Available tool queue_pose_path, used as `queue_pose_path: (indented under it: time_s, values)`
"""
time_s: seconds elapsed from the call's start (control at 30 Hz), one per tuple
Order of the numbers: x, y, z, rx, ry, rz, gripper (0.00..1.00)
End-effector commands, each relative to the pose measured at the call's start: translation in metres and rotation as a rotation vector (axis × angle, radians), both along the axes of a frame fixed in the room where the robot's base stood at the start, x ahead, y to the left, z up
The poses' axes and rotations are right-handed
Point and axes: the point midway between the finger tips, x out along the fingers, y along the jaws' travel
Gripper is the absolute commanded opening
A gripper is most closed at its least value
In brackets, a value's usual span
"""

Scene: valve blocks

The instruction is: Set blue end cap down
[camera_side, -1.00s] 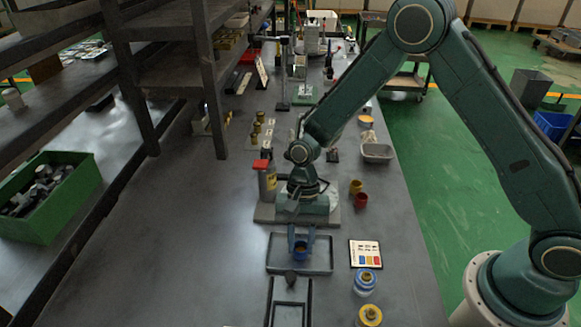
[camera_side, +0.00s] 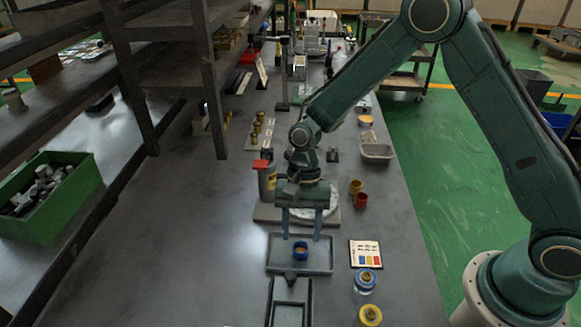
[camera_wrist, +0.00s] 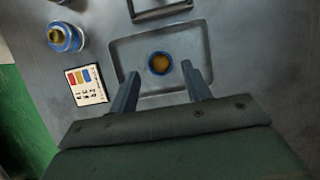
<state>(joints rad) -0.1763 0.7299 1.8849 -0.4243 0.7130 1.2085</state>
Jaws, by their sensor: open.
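The blue end cap (camera_side: 300,250) sits upright on the grey tray (camera_side: 322,262), near its middle. Its inside looks orange-brown. In the wrist view the blue end cap (camera_wrist: 160,64) lies beyond and between my fingertips, with clear space on both sides. My gripper (camera_side: 302,232) is open and empty, above and behind the cap in the side view. It also shows in the wrist view (camera_wrist: 162,82) with its fingers spread wide, not touching the cap.
A card with coloured squares (camera_side: 365,254) lies right of the tray. A blue-topped part (camera_side: 365,281) and a yellow-topped part (camera_side: 370,316) stand nearer. A dark frame (camera_side: 291,300) lies in front. Red (camera_side: 361,200) and yellow (camera_side: 356,186) cups stand behind right.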

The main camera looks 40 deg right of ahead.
Motion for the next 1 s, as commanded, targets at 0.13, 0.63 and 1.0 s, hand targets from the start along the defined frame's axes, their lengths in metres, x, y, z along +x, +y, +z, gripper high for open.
queue_pose_path:
  time_s: [0.13,0.63,1.0]
  values:
    - [0.008,-0.007,0.024,0.002,-0.003,-0.002,0.48]
    - [0.023,-0.023,0.080,0.001,-0.001,0.000,0.48]
    - [0.024,-0.024,0.082,0.001,0.001,0.000,0.48]
